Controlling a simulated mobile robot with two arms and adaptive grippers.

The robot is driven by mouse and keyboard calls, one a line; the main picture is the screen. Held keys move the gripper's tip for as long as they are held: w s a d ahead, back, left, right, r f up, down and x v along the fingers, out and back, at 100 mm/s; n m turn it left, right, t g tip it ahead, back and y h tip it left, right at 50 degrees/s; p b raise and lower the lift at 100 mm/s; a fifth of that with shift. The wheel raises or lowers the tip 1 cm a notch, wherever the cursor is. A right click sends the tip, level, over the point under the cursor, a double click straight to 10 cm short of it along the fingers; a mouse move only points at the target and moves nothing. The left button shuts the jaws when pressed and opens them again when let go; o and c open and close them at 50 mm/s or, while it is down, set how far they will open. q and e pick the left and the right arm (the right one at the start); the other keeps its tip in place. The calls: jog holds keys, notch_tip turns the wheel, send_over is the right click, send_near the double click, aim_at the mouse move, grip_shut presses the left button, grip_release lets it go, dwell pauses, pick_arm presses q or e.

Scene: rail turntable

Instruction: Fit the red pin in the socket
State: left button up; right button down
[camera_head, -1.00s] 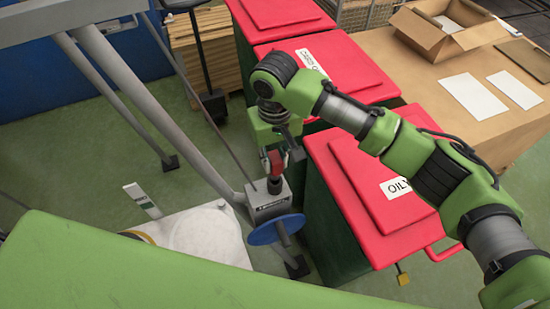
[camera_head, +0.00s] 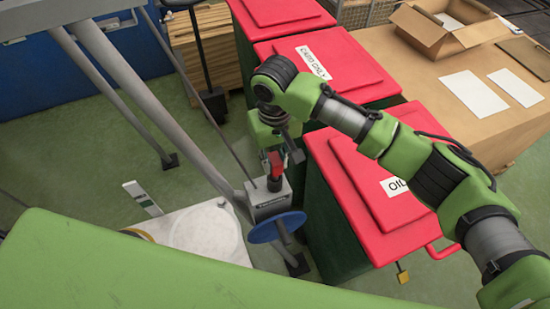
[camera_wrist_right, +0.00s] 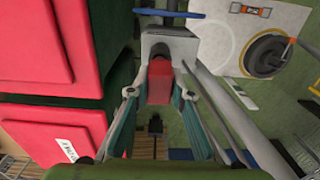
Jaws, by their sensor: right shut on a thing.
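The red pin (camera_head: 275,164) is between the fingers of my right gripper (camera_head: 278,172), which is shut on it. In the right wrist view the red pin (camera_wrist_right: 159,82) sits between the two fingertips (camera_wrist_right: 159,92). The pin's dark lower end meets the top of a grey box (camera_head: 268,202) on a stand, which appears to hold the socket. The box also shows in the wrist view (camera_wrist_right: 166,48), just beyond the pin. The socket opening is hidden, so I cannot tell how deep the pin sits. My left gripper is not in view.
A blue handwheel (camera_head: 277,228) is on the box's near side. Red-lidded bins (camera_head: 375,190) stand close on the right, below my right arm. Slanted grey posts (camera_head: 150,110) rise on the left. A white plate (camera_head: 195,232) lies near the box. Green floor (camera_head: 90,170) is open at left.

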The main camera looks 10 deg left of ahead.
jog(key=shift+f+b, duration=0.65)
jog(key=shift+f, duration=1.3)
jog(key=c, duration=1.7)
grip_release()
jog(key=shift+r, duration=0.1)
notch_tip(320, 180, up, 12)
jog(key=shift+f, duration=0.1)
